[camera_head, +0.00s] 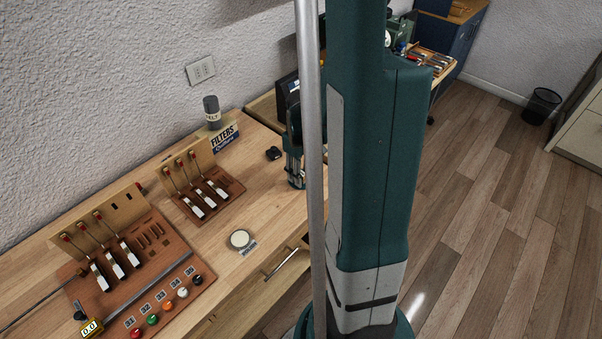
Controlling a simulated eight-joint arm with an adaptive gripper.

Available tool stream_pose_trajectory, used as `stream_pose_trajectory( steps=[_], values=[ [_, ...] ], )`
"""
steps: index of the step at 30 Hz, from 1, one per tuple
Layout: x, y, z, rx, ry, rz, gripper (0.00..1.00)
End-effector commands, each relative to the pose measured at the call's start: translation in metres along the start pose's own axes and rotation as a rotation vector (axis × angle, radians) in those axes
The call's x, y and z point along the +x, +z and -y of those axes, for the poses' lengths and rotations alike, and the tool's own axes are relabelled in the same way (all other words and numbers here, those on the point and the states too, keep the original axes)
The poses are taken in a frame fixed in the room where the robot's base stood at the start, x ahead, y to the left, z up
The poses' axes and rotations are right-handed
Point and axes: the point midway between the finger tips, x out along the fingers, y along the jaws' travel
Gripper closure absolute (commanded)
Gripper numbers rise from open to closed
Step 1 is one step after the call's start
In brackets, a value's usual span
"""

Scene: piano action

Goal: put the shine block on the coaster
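A round pale disc with a dark rim (240,239), which looks like the coaster, lies flat near the bench's front edge. Nothing is seen on it. A small label lies beside it. A small black object (273,153) lies farther back on the bench; I cannot tell whether it is the shine block. My gripper (296,184) points down over the bench, right of the black object and behind and right of the disc. It is partly hidden by my own arm and column. Its fingers are too small to tell whether they are open or hold anything.
A filters box (225,138) and a grey felt canister (212,112) stand at the back. A brown board with hammers (228,184) lies left of the disc. A larger board (178,262) with coloured knobs is at front left.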

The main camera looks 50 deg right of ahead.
Motion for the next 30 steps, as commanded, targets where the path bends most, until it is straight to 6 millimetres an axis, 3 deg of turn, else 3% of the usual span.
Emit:
stream_pose_trajectory(
  steps=[14,30],
  values=[
    [-0.013,0.0,0.0,0.0,0.0,0.0,0.67],
    [-0.07,0.0,0.0,0.0,0.0,0.0,0.67]
  ],
)
